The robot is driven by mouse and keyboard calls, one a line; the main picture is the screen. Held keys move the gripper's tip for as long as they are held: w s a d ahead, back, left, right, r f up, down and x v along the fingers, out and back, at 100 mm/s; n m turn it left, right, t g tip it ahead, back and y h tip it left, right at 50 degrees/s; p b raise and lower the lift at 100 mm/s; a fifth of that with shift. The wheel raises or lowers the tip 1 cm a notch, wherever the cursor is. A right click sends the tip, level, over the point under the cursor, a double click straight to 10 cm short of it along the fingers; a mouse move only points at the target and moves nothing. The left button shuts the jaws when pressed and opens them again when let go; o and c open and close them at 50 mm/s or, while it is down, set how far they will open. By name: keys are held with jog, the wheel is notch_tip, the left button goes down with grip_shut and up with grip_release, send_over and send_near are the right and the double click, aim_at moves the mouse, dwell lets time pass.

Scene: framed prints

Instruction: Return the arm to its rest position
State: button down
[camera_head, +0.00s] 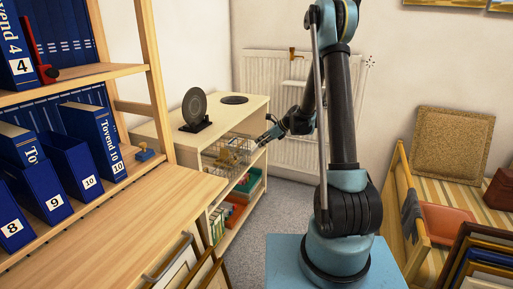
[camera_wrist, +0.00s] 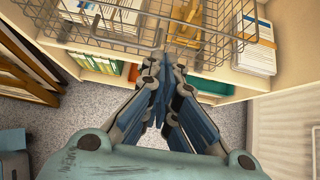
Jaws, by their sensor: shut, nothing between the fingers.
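My arm rises from its blue base in the middle of the head view and bends over at the top. Its forearm reaches down and away toward a low wooden shelf unit (camera_head: 252,108). My gripper (camera_head: 268,136) is beside the wire basket (camera_head: 228,152) in that unit, at its open front. In the wrist view my gripper (camera_wrist: 163,72) has its fingers together with nothing held, close to the edge of the wire basket (camera_wrist: 120,40). I cannot tell whether the fingertips touch the wire.
A bookcase (camera_head: 150,70) with blue binders (camera_head: 92,135) stands at the left. Framed prints (camera_head: 185,262) lean at the lower left, and more frames (camera_head: 480,255) stand at the right by a bench with a cork-like panel (camera_head: 452,145). A radiator (camera_head: 280,75) is behind. Grey floor (camera_head: 255,210) is clear.

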jog(key=s+d+r+n+h, duration=0.2)
jog(key=s+d+r+n, duration=0.35)
jog(key=s, duration=0.45)
jog(key=s+d+r+n+h, duration=0.2)
jog(key=s+d+r+n, duration=0.4)
jog(key=s, duration=0.4)
jog(key=s+d+f+n+h, duration=0.1)
jog(key=s+d+n, duration=0.2)
jog(key=s, duration=0.5)
jog(key=s+d+f+n+h, duration=0.1)
jog(key=s+d+n, duration=0.3)
jog(key=s, duration=0.4)
jog(key=s+d+f+n+g+h, duration=0.1)
jog(key=s+d+n+h, duration=0.1)
jog(key=s+d, duration=0.4)
jog(key=s+n, duration=0.1)
jog(key=s, duration=0.2)
jog(key=shift+f+n+h, duration=0.35)
jog(key=shift+f+h, duration=0.05)
jog(key=shift+a, duration=0.15)
